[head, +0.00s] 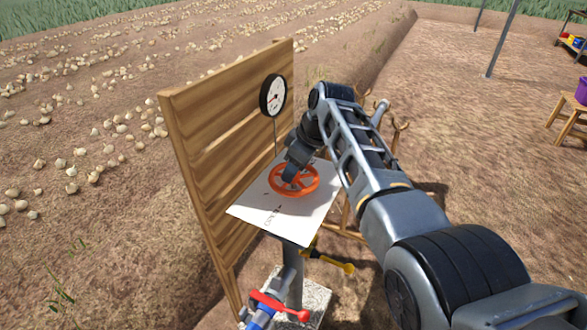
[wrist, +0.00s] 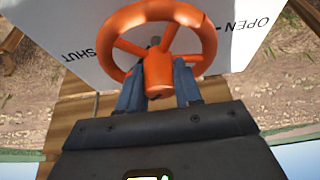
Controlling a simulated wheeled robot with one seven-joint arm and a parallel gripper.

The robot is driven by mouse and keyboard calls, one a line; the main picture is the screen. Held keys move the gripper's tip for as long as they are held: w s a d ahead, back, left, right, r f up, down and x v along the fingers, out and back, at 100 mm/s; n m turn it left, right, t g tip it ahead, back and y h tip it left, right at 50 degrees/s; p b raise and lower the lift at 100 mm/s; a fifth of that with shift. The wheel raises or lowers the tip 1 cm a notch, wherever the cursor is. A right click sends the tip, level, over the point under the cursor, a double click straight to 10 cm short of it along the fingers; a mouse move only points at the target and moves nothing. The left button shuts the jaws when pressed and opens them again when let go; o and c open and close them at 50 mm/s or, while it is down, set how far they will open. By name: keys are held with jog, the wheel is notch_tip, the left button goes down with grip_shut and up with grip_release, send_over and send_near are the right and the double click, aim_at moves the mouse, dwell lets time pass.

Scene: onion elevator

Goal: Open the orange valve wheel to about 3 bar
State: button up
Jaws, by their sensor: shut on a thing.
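The orange valve wheel (head: 274,190) lies flat above a white plate (head: 242,209) in the head view. It also shows in the wrist view (wrist: 187,12), with "OPEN" and "SHUT" printed on the plate (wrist: 85,25) around it. My gripper (wrist: 158,80) reaches down to the wheel from above, its fingers on either side of part of the orange wheel and shut on it. In the head view my gripper (head: 290,172) partly hides the wheel. A round pressure gauge (head: 273,95) with a white face and red needle is on the board behind; its reading is too small to tell.
A wooden board (head: 200,120) stands left of the wheel. A wooden stool (head: 566,105) stands far right. Bare soil lies between.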

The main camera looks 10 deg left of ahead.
jog(key=o, duration=1)
jog(key=shift+d+f, duration=0.1)
jog(key=v, duration=0.7)
jog(key=shift+d+r, duration=0.1)
jog(key=shift+r, duration=0.3)
